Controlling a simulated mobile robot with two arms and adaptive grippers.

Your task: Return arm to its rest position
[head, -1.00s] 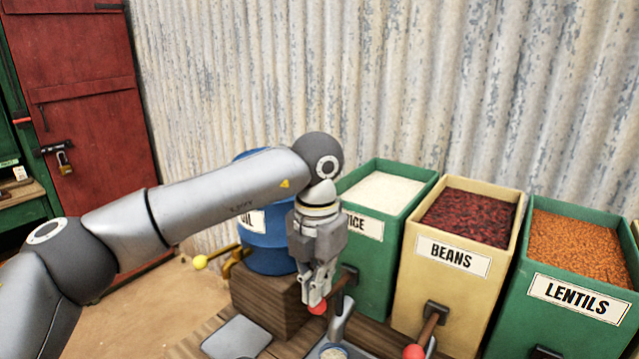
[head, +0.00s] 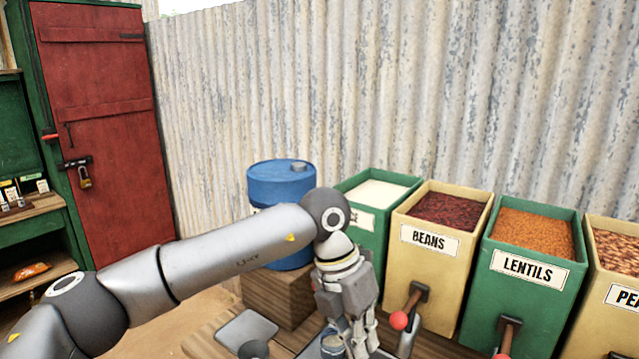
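My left arm reaches in from the left in the head view. Its gripper (head: 362,338) points down in front of the green rice bin (head: 372,225), over the wooden counter. The fingers are seen from the side near the bottom edge, and their gap is hard to make out. A small metal cup (head: 331,338) shows just left of the fingers; I cannot tell whether they touch it. My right gripper is not in view.
The beans bin (head: 408,255), lentils bin (head: 488,290) and another bin (head: 600,310) stand to the right, with red-knobbed levers in front. A blue drum (head: 283,180) stands on a wooden block (head: 275,295) behind my arm. A corrugated wall closes off the back.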

